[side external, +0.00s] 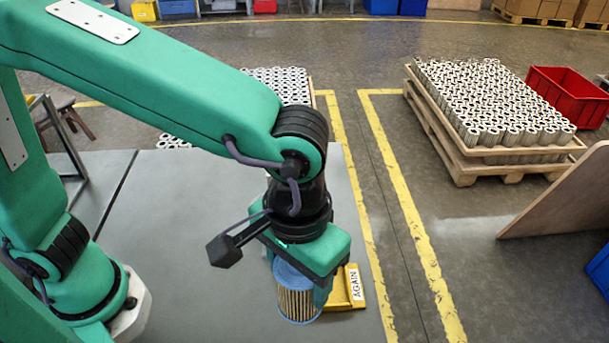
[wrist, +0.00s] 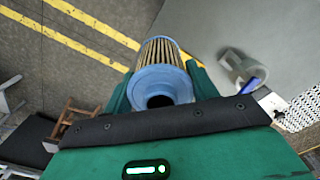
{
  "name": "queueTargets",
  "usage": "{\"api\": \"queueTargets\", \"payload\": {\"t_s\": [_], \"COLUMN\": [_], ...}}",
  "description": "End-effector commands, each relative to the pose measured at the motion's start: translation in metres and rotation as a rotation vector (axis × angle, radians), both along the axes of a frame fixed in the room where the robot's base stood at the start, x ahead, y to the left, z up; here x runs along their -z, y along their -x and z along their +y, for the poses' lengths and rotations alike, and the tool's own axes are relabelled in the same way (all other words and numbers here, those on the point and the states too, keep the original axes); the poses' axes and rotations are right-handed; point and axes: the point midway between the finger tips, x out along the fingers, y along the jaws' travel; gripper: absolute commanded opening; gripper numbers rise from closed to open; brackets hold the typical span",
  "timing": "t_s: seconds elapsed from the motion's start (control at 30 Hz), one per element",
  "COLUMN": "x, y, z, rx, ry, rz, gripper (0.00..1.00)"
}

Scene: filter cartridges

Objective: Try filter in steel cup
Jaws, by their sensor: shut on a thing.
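A pleated filter cartridge (side external: 297,302) with blue end rings hangs below my gripper (side external: 300,282). My gripper is shut on it, with green fingers on both sides. In the wrist view the filter (wrist: 160,58) lies between the fingers (wrist: 160,88), its blue ring and dark centre hole facing the camera. A grey, round, hollow thing (wrist: 243,70), which looks like the steel cup, stands on the grey table apart from the filter. I cannot make out the cup in the side view, where my arm may hide it.
A yellow tray (side external: 340,303) labelled AGAIN sits on the table (side external: 195,240) just behind and right of the filter. A pallet of cartridges (side external: 495,105) and a red crate (side external: 567,97) stand on the floor beyond. The table's left part is clear.

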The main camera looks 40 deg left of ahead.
Motion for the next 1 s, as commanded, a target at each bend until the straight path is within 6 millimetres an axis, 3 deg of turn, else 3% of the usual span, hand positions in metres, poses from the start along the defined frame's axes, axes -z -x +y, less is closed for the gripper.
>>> {"api": "queueTargets", "payload": {"t_s": [0.43, 0.77, 1.0], "x": [-0.087, -0.083, -0.083], "y": [-0.002, -0.047, -0.088], "z": [0.001, 0.035, 0.076], "rx": [-0.005, -0.157, -0.311], "ry": [0.003, 0.000, 0.000], "rz": [-0.002, 0.000, 0.000], "gripper": [0.34, 0.34, 0.34]}}
